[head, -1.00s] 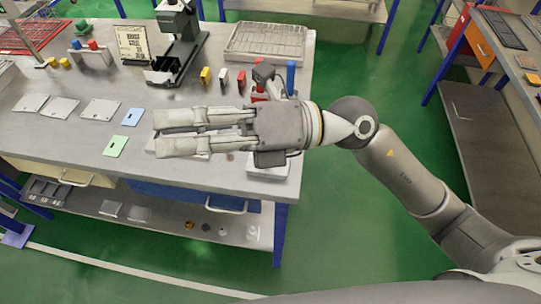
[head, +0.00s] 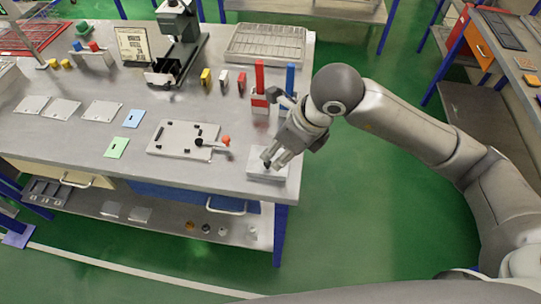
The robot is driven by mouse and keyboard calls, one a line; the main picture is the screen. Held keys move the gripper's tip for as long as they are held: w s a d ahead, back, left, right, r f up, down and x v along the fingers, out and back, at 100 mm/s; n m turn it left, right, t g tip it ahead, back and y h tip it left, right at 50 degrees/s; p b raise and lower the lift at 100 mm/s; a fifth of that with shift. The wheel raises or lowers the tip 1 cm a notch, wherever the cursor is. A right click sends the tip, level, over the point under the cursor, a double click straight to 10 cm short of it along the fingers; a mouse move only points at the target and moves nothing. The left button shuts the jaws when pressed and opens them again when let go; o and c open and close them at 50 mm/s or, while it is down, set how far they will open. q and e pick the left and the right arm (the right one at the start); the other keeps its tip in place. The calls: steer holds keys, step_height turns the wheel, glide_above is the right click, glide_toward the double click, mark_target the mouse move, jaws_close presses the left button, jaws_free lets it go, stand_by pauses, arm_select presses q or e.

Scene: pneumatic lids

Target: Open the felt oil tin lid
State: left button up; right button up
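A pale, low square box (head: 258,172), which may be the felt oil tin, stands at the table's front right corner. Its top looks closed, with a small dark spot, perhaps a knob, under my fingers. My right gripper (head: 271,162) points down over this top, its fingertips at or just above the dark spot. Whether it touches or grips anything is too small to tell. The gripper hides part of the box's top. My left gripper is not in view.
Left of the box lies a grey plate (head: 172,146) with a lever and red knob (head: 226,140). Behind the gripper stand upright red (head: 259,76) and blue (head: 290,78) bars. A wire tray (head: 265,42) lies at the back. Flat plates lie left.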

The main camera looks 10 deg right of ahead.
mark_target(270, 164)
steer(key=p+x, duration=0.1)
steer(key=x, duration=0.5)
steer(key=shift+a, duration=0.1)
steer(key=shift+c, duration=0.3)
jaws_close()
